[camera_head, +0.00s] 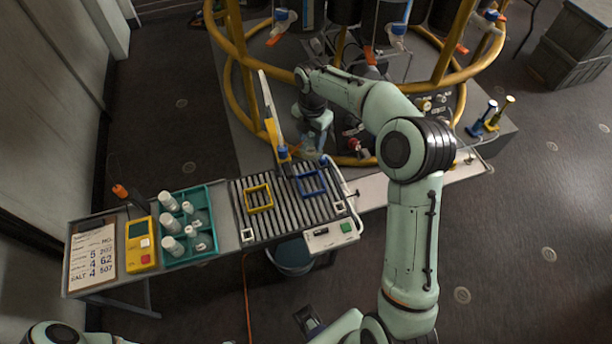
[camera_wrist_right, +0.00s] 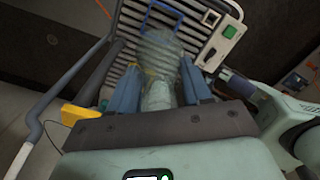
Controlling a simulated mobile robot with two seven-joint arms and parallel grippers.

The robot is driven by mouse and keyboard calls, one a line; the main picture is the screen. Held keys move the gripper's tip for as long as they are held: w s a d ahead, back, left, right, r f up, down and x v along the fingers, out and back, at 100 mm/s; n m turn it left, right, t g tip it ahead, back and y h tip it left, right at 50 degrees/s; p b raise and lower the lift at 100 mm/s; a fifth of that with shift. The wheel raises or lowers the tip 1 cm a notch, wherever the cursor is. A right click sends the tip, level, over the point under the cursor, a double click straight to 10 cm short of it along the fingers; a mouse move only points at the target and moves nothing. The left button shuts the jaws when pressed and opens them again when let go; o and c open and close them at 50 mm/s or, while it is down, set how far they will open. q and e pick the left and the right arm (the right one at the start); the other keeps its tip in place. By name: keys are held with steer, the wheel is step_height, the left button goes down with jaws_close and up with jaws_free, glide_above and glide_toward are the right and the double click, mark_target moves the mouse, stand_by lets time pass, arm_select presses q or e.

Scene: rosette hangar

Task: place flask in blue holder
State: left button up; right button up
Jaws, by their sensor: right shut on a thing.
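My right gripper (camera_head: 316,138) is over the far side of the slatted roller rack, near the blue holder. In the right wrist view its blue fingers (camera_wrist_right: 158,88) are shut on a clear, ribbed-looking flask (camera_wrist_right: 157,58). The flask's outline is hard to make out in the head view. The blue holder (camera_head: 310,194) is a square frame on the rack's right half, and the flask appears apart from it, on its far side. Part of the blue holder (camera_wrist_right: 146,20) also shows beyond the flask in the wrist view. My left gripper is out of view.
A yellow square frame (camera_head: 258,208) lies on the rack (camera_head: 283,222), left of the blue holder. A teal tray (camera_head: 189,258) with white containers, a yellow meter (camera_head: 142,245) and a written board (camera_head: 92,258) stand further left. A yellow-railed structure (camera_head: 243,95) rises behind. A control box (camera_head: 331,236) sits at the front.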

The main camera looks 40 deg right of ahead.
mark_target(311, 152)
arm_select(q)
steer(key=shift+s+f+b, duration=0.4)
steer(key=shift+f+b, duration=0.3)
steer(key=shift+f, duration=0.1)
arm_select(e)
step_height(311, 152, down, 19)
steer(key=shift+s+r, duration=0.1)
steer(key=shift+f, duration=0.25)
steer(key=o, duration=1.1)
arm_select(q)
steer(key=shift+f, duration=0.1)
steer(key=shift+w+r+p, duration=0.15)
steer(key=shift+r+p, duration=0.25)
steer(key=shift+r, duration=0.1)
arm_select(e)
step_height(311, 152, up, 12)
steer(key=shift+r, duration=0.2)
